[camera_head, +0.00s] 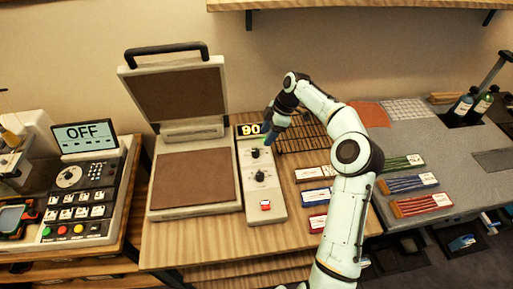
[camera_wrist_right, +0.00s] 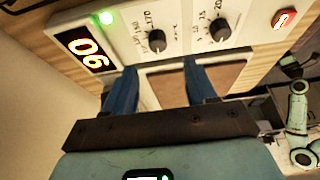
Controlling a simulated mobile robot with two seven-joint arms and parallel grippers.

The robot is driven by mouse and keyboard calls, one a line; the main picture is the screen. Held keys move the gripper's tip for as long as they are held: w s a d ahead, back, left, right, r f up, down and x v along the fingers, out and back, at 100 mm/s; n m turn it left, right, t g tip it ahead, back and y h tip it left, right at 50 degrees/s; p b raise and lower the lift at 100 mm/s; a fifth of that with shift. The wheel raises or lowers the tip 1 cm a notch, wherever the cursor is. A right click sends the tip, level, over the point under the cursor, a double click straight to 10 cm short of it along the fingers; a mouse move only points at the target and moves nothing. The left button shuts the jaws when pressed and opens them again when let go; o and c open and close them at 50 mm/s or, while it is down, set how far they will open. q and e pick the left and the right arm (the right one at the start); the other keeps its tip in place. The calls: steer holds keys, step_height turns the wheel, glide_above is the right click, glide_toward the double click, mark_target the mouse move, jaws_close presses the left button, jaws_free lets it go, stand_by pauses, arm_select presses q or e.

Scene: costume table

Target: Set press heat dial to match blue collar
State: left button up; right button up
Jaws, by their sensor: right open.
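The heat press (camera_head: 190,212) stands open on the wooden table. Its control panel (camera_head: 262,212) has a lit display (camera_head: 249,130) reading 90 and two black dials. The dial nearer the display (camera_head: 255,153), also in the wrist view (camera_wrist_right: 157,41), has a scale with 170 visible. The other dial (camera_head: 260,176) shows 15 and 20 in the wrist view (camera_wrist_right: 220,28). My right gripper (camera_head: 268,138) is open and empty beside the display end. Its blue fingers (camera_wrist_right: 162,88) are apart and clear of both dials. A blue labelled piece (camera_head: 318,197) lies right of the panel; whether it is the collar is unclear.
A red switch (camera_head: 265,205) is at the panel's near end. A dark wire rack (camera_head: 305,135) stands behind my right arm. Several coloured labelled bundles lie on the grey surface at right. A console (camera_head: 75,195) with an OFF screen (camera_head: 85,136) is at left.

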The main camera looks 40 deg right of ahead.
mark_target(256, 151)
steer(key=x, duration=0.9)
steer(key=shift+w, duration=0.3)
steer(key=c, duration=1)
